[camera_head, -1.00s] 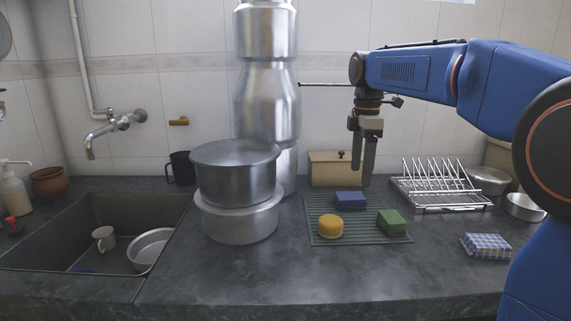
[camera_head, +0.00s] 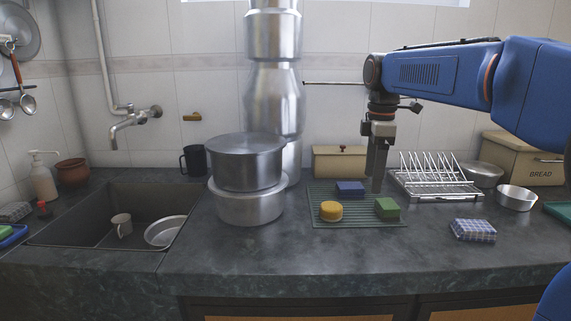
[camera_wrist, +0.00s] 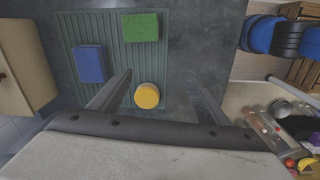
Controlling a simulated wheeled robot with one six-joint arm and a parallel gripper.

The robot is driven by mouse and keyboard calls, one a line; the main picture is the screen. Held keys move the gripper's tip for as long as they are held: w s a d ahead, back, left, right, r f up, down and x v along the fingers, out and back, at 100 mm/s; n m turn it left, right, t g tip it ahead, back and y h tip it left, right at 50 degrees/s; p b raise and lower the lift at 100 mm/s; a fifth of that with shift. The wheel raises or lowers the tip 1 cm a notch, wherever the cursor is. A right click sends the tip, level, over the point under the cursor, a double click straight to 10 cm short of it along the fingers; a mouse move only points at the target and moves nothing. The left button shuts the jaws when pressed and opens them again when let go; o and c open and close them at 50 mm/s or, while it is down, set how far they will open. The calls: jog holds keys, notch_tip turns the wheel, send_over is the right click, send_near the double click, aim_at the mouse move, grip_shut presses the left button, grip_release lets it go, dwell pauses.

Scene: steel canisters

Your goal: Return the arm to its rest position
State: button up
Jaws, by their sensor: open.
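My gripper (camera_head: 377,172) points straight down above the back right of the green ribbed mat (camera_head: 327,216) in the head view. In the wrist view its two fingers (camera_wrist: 160,92) are spread apart with nothing between them held. My blue arm reaches in from the right at a raised height. On the mat lie a yellow round sponge (camera_head: 331,211), a blue block (camera_head: 350,188) and a green block (camera_head: 387,208). The wrist view also shows the yellow sponge (camera_wrist: 147,96), the blue block (camera_wrist: 91,64) and the green block (camera_wrist: 140,27) below my gripper.
A wire dish rack (camera_head: 437,184), a steel bowl (camera_head: 516,197) and a checked cloth (camera_head: 473,230) are to the right. The sink (camera_head: 92,205) is left. The front counter is clear.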

jog(key=s+d+f+m, duration=0.1)
jog(key=s+f+m, duration=0.1)
jog(key=s, duration=0.3)
jog(key=s+d+f+m+t, duration=0.1)
jog(key=s+f+m, duration=0.1)
jog(key=s, duration=0.4)
jog(key=s+d+f+m+t, duration=0.1)
jog(key=s+d+f+m, duration=0.1)
jog(key=s+m, duration=0.2)
jog(key=shift+s+f, duration=0.4)
jog(key=shift+s, duration=0.45)
jog(key=s+d+f+m+t, duration=0.2)
jog(key=s+f+m, duration=0.6)
jog(key=s+f, duration=0.5)
jog(key=shift+s+m, duration=0.3)
jog(key=shift+s, duration=0.15)
jog(key=shift+f, duration=0.1)
